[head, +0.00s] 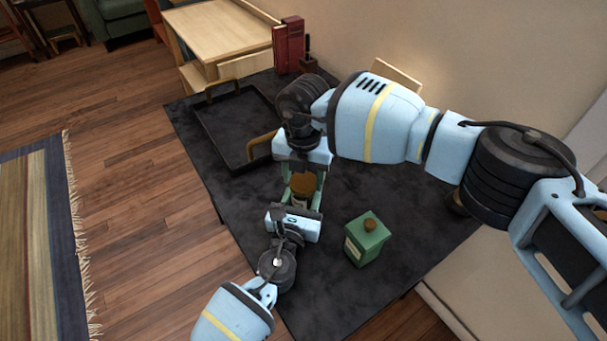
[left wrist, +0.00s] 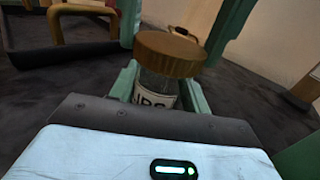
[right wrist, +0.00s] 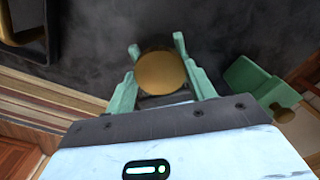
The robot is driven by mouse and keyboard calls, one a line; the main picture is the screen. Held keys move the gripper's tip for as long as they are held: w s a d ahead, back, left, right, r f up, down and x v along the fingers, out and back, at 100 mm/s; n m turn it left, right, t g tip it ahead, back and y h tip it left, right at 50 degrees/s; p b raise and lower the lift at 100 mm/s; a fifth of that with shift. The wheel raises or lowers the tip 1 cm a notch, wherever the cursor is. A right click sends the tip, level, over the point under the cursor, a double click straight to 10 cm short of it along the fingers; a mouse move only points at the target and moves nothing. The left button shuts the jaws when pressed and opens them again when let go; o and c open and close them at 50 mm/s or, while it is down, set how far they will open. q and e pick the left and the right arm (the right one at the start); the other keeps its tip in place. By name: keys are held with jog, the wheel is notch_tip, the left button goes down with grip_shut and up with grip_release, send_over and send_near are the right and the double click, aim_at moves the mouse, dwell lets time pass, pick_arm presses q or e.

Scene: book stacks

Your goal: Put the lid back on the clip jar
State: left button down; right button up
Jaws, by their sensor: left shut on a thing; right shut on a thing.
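The clip jar (left wrist: 158,97) is a small clear glass jar with a white label, upright above or on the dark table. My left gripper (head: 297,204) is shut around its body. The round golden-brown lid (left wrist: 168,53) sits level over the jar's mouth; it also shows from above in the right wrist view (right wrist: 161,73). My right gripper (head: 303,178) reaches in from the far side and is shut on the lid, its green fingers either side. The lid looks in line with the jar. I cannot tell whether it is fully seated. The jar's base is hidden.
A green canister (head: 367,243) with a brown knob stands close to the right of the jar. A black tray (head: 221,135) with wooden handles lies at the back left. Red books (head: 288,45) stand at the back. The table's right part (head: 420,215) is largely clear.

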jog(key=m, duration=0.4)
jog(key=shift+m, duration=0.3)
jog(key=o, duration=0.9)
jog(key=shift+o, duration=0.2)
jog(key=shift+r, duration=0.1)
jog(key=shift+r, duration=2.2)
jog(key=shift+c, duration=0.5)
